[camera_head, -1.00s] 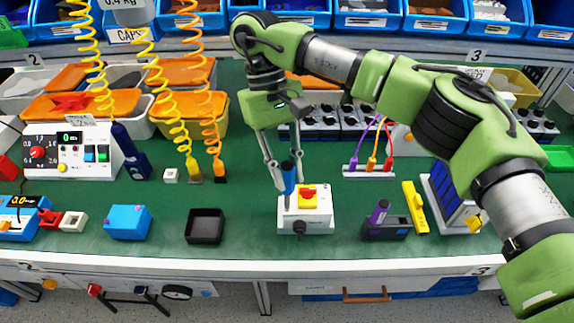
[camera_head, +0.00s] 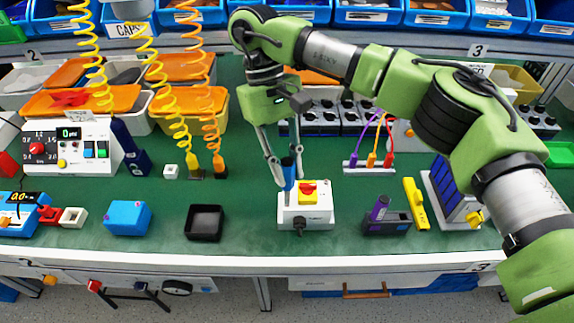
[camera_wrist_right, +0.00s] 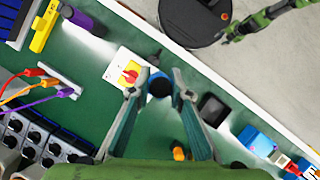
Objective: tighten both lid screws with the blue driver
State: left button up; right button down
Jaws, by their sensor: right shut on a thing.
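The blue driver (camera_head: 288,174) stands upright between the fingers of my right gripper (camera_head: 283,178), which is shut on it. Its tip is over or at the left part of the white switch box (camera_head: 305,222), but I cannot tell whether it touches a screw. The box has a yellow plate with a red rotary knob (camera_head: 307,188) on top. In the right wrist view, the driver's dark round end (camera_wrist_right: 160,87) sits between the fingertips, beside the box (camera_wrist_right: 113,72). The lid screws cannot be made out. A small green arm, probably my left, shows there; its gripper (camera_wrist_right: 232,37) is unclear.
A black tray (camera_head: 204,223) and a blue block (camera_head: 127,218) stand left of the box. A purple-handled tool in a dark holder (camera_head: 386,224) and a yellow bar (camera_head: 415,204) stand right. Coiled cables (camera_head: 209,110) hang at the left. Green bench lies bare between these.

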jog(key=shift+f+b, duration=0.3)
jog(key=shift+f, duration=0.1)
jog(key=m+y, duration=0.1)
jog(key=m, duration=0.3)
jog(key=shift+d+m+g+y+b, duration=0.1)
jog(key=shift+m+g+y+b, duration=0.2)
jog(key=shift+y+b, duration=0.1)
jog(key=m+y, duration=0.1)
jog(key=m, duration=0.2)
jog(key=shift+b, duration=0.75)
dwell(0.4)
jog(key=shift+m, duration=0.3)
